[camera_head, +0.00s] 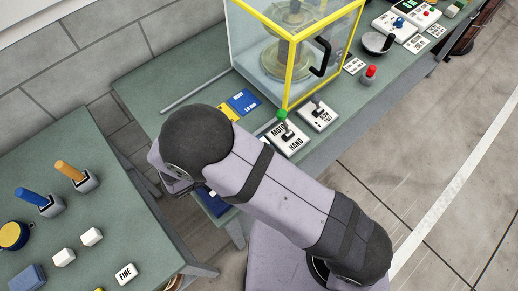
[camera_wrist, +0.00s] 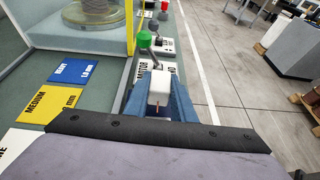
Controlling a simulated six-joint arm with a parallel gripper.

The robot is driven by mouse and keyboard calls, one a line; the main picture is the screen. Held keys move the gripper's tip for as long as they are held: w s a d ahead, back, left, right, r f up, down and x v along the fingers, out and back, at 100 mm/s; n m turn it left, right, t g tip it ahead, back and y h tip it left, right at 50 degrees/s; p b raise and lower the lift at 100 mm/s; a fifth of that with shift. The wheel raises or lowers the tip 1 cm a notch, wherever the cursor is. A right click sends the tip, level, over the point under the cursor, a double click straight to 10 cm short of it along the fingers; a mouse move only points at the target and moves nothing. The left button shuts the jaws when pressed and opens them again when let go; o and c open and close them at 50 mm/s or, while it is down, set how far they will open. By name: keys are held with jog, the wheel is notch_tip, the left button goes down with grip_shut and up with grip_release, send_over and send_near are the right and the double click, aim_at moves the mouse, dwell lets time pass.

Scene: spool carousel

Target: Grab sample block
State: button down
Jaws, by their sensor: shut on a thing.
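My gripper (camera_wrist: 159,100) shows in the wrist view with its two blue fingers closed on a small white block (camera_wrist: 160,87). A thin copper-coloured piece shows at the block's near face. The block is held beside the bench edge, and I cannot tell its height. In the camera_head view my arm hides most of the gripper and the held block. Two other white blocks, one (camera_head: 92,236) and another (camera_head: 64,257), lie on the left table.
A yellow-framed clear enclosure (camera_head: 290,65) with a spool stands on the bench. A blue card (camera_head: 243,101) and a green-knobbed lever (camera_head: 283,116) are close to my arm. Blue (camera_head: 40,200) and orange (camera_head: 72,172) pegs stand on the left table. Open floor lies right.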

jog(key=shift+r+b, duration=0.8)
jog(key=shift+r, duration=2.45)
